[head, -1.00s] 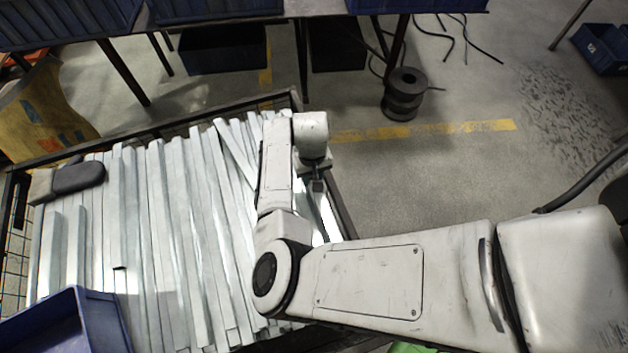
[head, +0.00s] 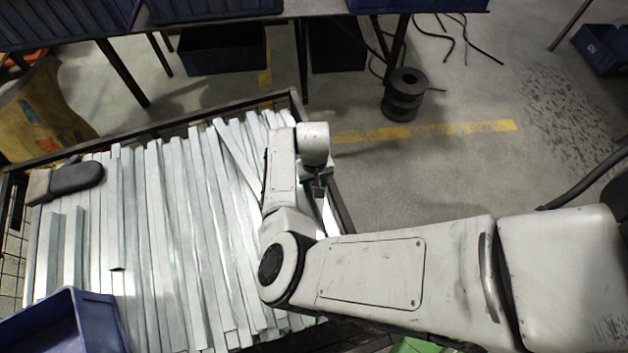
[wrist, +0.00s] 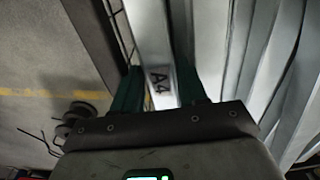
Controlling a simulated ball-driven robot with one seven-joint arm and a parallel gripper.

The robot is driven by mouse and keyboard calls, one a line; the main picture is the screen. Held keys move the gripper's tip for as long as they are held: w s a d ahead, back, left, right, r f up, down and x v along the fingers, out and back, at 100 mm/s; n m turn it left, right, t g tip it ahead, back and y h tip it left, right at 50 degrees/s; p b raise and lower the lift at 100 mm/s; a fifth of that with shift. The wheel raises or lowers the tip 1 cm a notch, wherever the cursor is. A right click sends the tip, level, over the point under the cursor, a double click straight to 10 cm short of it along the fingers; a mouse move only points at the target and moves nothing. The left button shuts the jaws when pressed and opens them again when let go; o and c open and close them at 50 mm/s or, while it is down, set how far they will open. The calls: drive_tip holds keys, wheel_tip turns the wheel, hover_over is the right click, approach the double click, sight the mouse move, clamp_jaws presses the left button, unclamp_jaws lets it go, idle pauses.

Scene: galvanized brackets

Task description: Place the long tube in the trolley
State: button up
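The trolley (head: 125,137) is a dark mesh-sided cart filled with long pale galvanized pieces lying side by side. My gripper (head: 318,186) is over its right edge in the head view. In the wrist view my gripper (wrist: 160,90) has a dark green finger on each side of a long pale tube (wrist: 150,35) marked "A4". Both fingers look flush against the tube, with no clear gap. The tube runs away from me beside the mesh wall. Its near end is hidden by the gripper body, and my arm hides much of it in the head view.
A dark grey padded object (head: 78,177) lies at the trolley's far left, and a blue bin (head: 65,322) at its front left. A bench with blue bins (head: 215,8) stands behind. A dark spool (head: 404,95) is on the floor, which is mostly open to the right.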

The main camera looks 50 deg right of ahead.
sight(314, 183)
wheel_tip(314, 183, up, 12)
drive_tip(key=p, duration=0.2)
drive_tip(key=s+d+r+n+t+h, duration=0.1)
drive_tip(key=s+d+r+h, duration=0.1)
drive_tip(key=d+r, duration=0.4)
drive_tip(key=s+d+r+t+h, duration=0.1)
drive_tip(key=s+d+r+h, duration=0.2)
drive_tip(key=d, duration=0.5)
drive_tip(key=s+a+f+n+y, duration=0.2)
drive_tip(key=s+a, duration=0.4)
drive_tip(key=a, duration=0.4)
drive_tip(key=s+a+f+n+g+y, duration=0.1)
drive_tip(key=s+a+f+n+y, duration=0.1)
drive_tip(key=s+a, duration=0.5)
drive_tip(key=a+f+n, duration=0.1)
drive_tip(key=a, duration=0.2)
drive_tip(key=shift+s+a+y, duration=0.3)
drive_tip(key=shift+a+y, duration=0.1)
drive_tip(key=shift+f, duration=0.1)
